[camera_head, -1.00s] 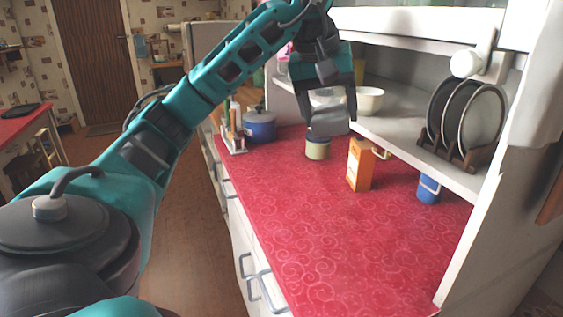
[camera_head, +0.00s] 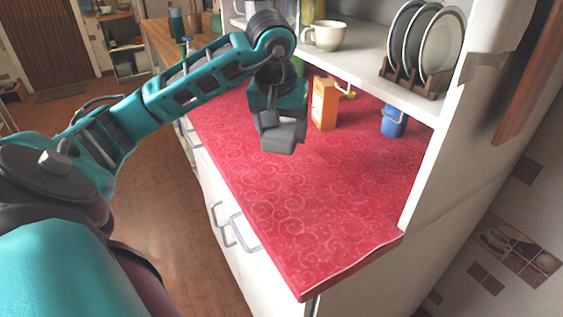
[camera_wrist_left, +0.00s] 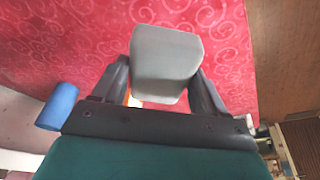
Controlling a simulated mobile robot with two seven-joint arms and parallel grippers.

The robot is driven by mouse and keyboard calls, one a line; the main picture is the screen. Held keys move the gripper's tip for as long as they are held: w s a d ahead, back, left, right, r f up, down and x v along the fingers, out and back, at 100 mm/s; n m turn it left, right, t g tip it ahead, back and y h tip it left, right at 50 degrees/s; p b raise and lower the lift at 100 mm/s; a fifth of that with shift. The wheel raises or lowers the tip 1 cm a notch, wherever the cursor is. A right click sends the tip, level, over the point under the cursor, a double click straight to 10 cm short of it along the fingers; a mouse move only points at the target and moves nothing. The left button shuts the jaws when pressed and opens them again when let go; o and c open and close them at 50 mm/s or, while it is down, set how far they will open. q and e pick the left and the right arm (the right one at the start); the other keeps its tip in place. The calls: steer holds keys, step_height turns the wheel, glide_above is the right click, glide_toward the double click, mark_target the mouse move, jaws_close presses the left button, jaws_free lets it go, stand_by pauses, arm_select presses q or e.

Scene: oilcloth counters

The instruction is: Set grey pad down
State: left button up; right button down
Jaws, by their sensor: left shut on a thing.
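The grey pad (camera_head: 283,136) is a rounded grey block held by my left gripper (camera_head: 277,121) over the red patterned counter (camera_head: 330,190). In the left wrist view the pad (camera_wrist_left: 166,62) sits between the two dark fingers of the gripper (camera_wrist_left: 163,85), with red oilcloth behind it. The fingers are shut on it. I cannot tell exactly how high it is above the cloth. My right gripper is not in view.
An orange box (camera_head: 324,103) and a blue mug (camera_head: 393,121) stand along the back of the counter. A shelf above holds a white cup (camera_head: 325,36) and a plate rack (camera_head: 412,80). The counter's near part is clear up to its front edge.

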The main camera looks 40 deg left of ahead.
mark_target(279, 136)
arm_select(q)
step_height(279, 136, down, 8)
steer(key=shift+f, duration=0.1)
stand_by(0.4)
steer(key=shift+f+b, duration=0.2)
steer(key=shift+b, duration=0.25)
steer(key=o, duration=0.9)
steer(key=shift+r, duration=0.1)
steer(key=shift+o, duration=0.2)
steer(key=shift+r+p, duration=0.3)
steer(key=shift+r, duration=0.3)
steer(key=p+v, duration=0.1)
steer(key=v, duration=1)
steer(key=shift+s+d, duration=0.15)
